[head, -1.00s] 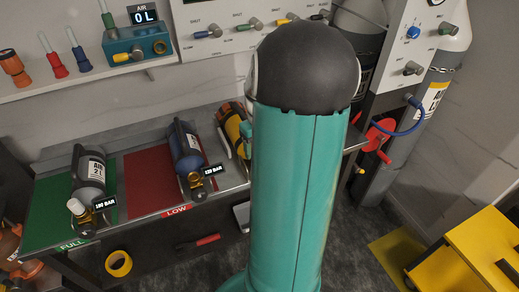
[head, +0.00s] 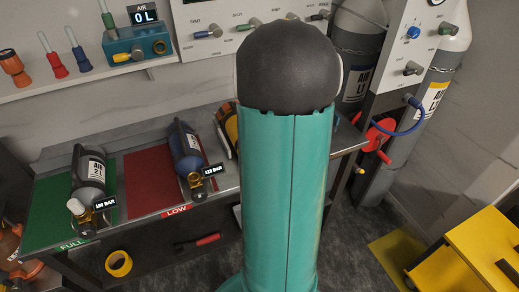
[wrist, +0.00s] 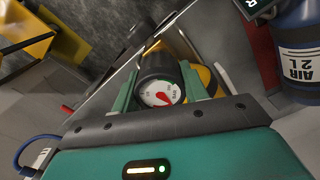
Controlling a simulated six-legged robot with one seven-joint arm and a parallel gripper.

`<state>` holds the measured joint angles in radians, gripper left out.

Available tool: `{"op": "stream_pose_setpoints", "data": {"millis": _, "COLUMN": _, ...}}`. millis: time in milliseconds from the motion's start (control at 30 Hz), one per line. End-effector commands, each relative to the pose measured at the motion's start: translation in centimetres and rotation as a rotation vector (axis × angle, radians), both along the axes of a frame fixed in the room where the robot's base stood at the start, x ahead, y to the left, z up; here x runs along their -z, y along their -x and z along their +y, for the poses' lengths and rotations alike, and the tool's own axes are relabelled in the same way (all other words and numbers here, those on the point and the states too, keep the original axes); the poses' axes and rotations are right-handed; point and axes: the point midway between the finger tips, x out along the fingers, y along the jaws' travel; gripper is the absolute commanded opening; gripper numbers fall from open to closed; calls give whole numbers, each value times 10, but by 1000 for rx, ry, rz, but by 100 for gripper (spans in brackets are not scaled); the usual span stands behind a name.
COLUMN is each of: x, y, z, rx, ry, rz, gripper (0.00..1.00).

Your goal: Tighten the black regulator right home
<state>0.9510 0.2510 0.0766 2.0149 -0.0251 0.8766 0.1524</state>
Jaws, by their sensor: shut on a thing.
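The black regulator (wrist: 156,68) is in the middle of the wrist view, with a white round gauge (wrist: 161,93) and a red needle on its face. My gripper (wrist: 157,84) is shut on it, one green finger on each side. Yellow of a cylinder (wrist: 207,79) shows just behind and beside the regulator. In the head view an orange-yellow cylinder (head: 227,126) lies at the right of the bench, mostly hidden by my arm. My gripper and the regulator are hidden there. How far the regulator is screwed in cannot be seen.
The grey AIR 2L cylinder (head: 88,175) lies on the green FULL mat (head: 50,205); a blue cylinder (head: 186,150) lies by the red LOW mat (head: 148,178). A red handwheel (head: 380,133) with a blue hose (head: 398,122) is right of my arm.

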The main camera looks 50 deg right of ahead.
Motion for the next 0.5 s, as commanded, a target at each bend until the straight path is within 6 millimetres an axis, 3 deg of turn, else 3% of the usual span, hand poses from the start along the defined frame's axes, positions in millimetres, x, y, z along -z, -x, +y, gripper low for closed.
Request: {"op": "stream_pose_setpoints", "data": {"millis": 500, "x": 1, "y": -1, "z": 1, "rx": 698, "ry": 1, "rz": -1, "gripper": 16}}
